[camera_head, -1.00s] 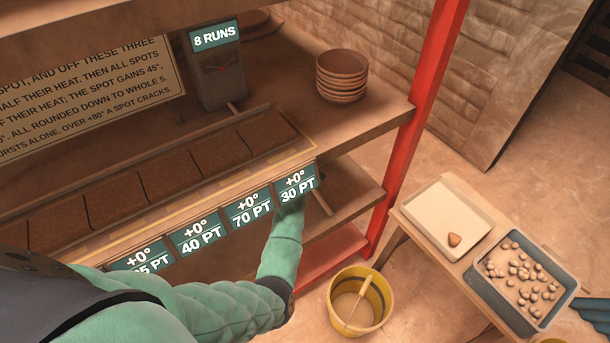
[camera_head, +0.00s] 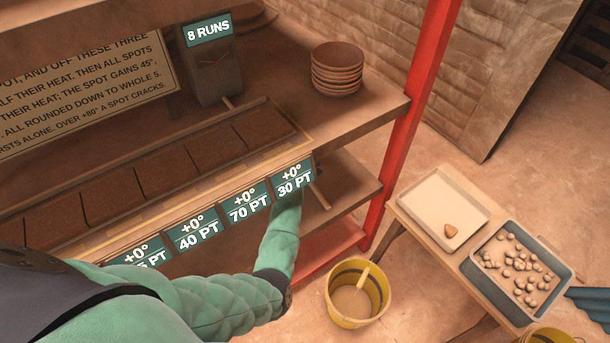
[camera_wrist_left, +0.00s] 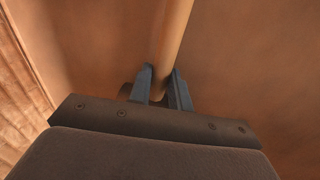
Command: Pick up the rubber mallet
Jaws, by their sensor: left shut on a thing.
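In the left wrist view, my left gripper (camera_wrist_left: 161,82) is shut on a round, tan wooden handle (camera_wrist_left: 172,35), with a dark finger on either side. The handle runs away from the fingers to the top of the view. It looks like the rubber mallet's handle, but no mallet head can be made out clearly. In the head view, a thin wooden stick (camera_head: 319,196) sticks out past the shelf's front labels, near my left forearm. My left gripper is hidden there behind the labels. My right gripper is out of view.
The upper shelf holds a row of brown slabs (camera_head: 168,170), a grey counter box (camera_head: 212,70) and stacked bowls (camera_head: 338,68). A red post (camera_head: 415,100) stands right of my arm. A yellow bucket (camera_head: 357,305) is on the floor beside a low table with trays (camera_head: 445,200).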

